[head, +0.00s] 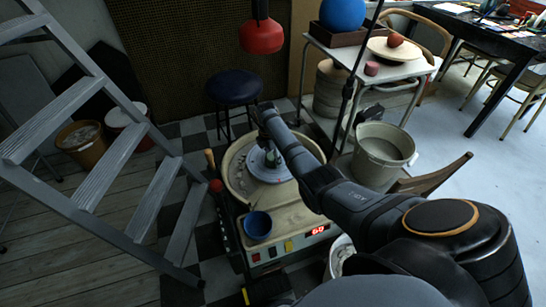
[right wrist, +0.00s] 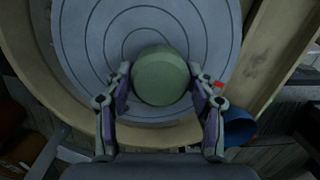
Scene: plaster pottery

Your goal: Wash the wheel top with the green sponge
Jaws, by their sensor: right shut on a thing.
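The wheel top (head: 264,163) is a pale grey disc inside the cream splash basin (head: 233,180) of the pottery wheel. In the right wrist view the wheel top (right wrist: 91,48) shows concentric rings. My right gripper (right wrist: 160,80) is shut on the round green sponge (right wrist: 160,76), one finger on each side. The sponge is over the wheel top, a little off its centre towards the wrist; I cannot tell whether it touches. In the head view my right arm reaches over the basin, and the sponge is hidden or too small to make out. My left gripper is not in view.
A blue cup (head: 257,225) stands on the wheel's front deck by a red display. A grey stepladder (head: 110,140) stands at left. A blue-topped stool (head: 233,87) is behind, and a grey bucket (head: 383,152) and white cart (head: 375,62) are at right.

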